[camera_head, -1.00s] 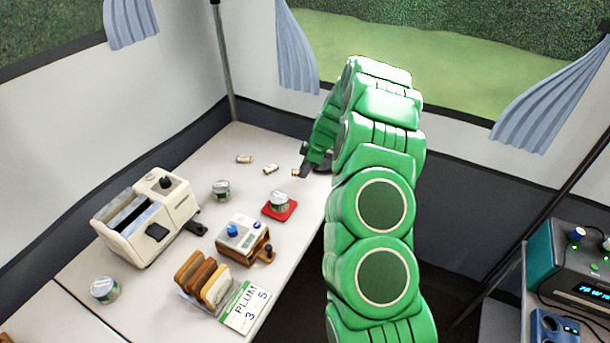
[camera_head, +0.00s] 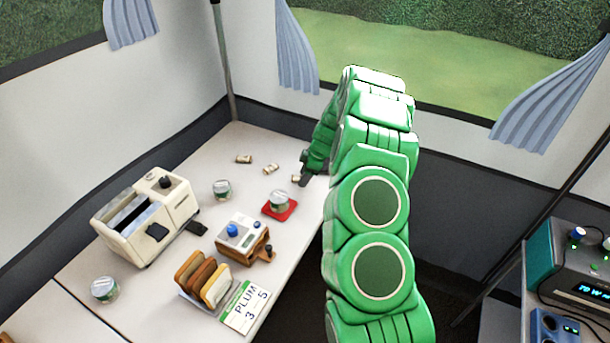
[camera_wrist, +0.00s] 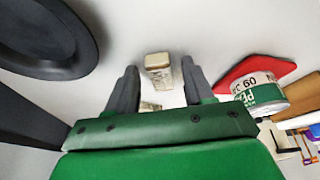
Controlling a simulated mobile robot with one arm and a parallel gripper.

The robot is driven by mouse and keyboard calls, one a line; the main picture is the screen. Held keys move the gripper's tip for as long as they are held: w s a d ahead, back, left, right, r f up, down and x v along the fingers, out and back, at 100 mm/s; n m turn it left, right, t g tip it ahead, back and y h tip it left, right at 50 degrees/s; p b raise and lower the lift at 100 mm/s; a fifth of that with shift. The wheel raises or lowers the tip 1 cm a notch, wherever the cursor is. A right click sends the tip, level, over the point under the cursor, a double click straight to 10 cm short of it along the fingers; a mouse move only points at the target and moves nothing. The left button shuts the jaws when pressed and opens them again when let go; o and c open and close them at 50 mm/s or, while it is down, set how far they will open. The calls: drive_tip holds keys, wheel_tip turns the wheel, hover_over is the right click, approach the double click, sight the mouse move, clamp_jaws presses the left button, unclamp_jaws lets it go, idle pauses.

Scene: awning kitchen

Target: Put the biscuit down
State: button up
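My gripper (camera_head: 301,178) is low over the table's right edge, beyond the red mat, and partly hidden by my arm. In the wrist view my gripper (camera_wrist: 160,68) has its two dark fingers apart. A small tan-and-white block-like piece (camera_wrist: 158,70), perhaps the biscuit, shows between the fingertips with gaps on both sides. Part of another small piece (camera_wrist: 150,106) shows nearer the palm. In the head view one small piece (camera_head: 295,180) is by the gripper tip, and two similar ones (camera_head: 270,169) (camera_head: 244,159) lie on the table to its left.
A can (camera_head: 279,201) stands on a red mat (camera_head: 268,211), near the right finger in the wrist view (camera_wrist: 262,92). A dark round object (camera_wrist: 45,35) is at the wrist view's upper left.

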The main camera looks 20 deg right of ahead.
drive_tip(key=v, duration=1.2)
drive_tip(key=s+a+r+m+g, duration=0.2)
drive_tip(key=s+a+r+m, duration=0.2)
drive_tip(key=s+a+r, duration=1.25)
drive_tip(key=s+r+m+h, duration=0.1)
drive_tip(key=s+m, duration=0.2)
drive_tip(key=s, duration=0.8)
drive_tip(key=s+d+r+m+g+h, duration=0.1)
drive_tip(key=s+m, duration=0.2)
drive_tip(key=s, duration=0.9)
drive_tip(key=s+r+m+h, duration=0.1)
drive_tip(key=s+m+h, duration=0.1)
drive_tip(key=s, duration=1)
drive_tip(key=shift+d+r+m, duration=0.25)
drive_tip(key=shift+r+m, duration=0.05)
drive_tip(key=shift+m, duration=0.5)
